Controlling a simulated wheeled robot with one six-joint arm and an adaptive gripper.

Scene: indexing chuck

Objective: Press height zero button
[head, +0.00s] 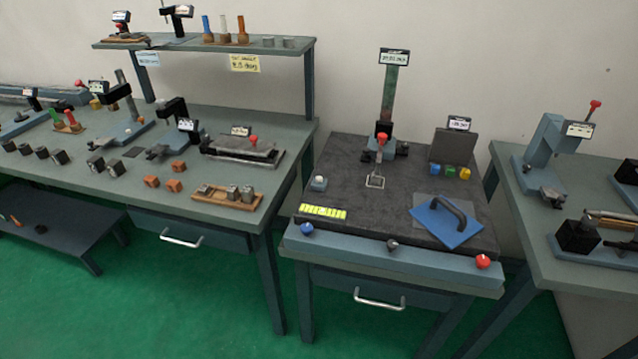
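A height gauge with a green column (389,95) stands at the back of the dark surface plate (350,228) on the middle table. It carries a label on top and a red knob (382,138) on its slide. A blue round button (306,229), a black one (392,245) and a red one (483,262) sit along the table's front rail. A small pale block with a rounded top (318,183) stands at the plate's left, behind a yellow-green panel (323,212). I cannot read which one is the height zero button. My gripper is not in view.
A blue plate with a dark handle (447,221) lies at the plate's right. Blue, green and yellow pieces (451,171) sit behind it by a grey upright block. Benches with tools stand left and right. Green floor (200,300) is open in front.

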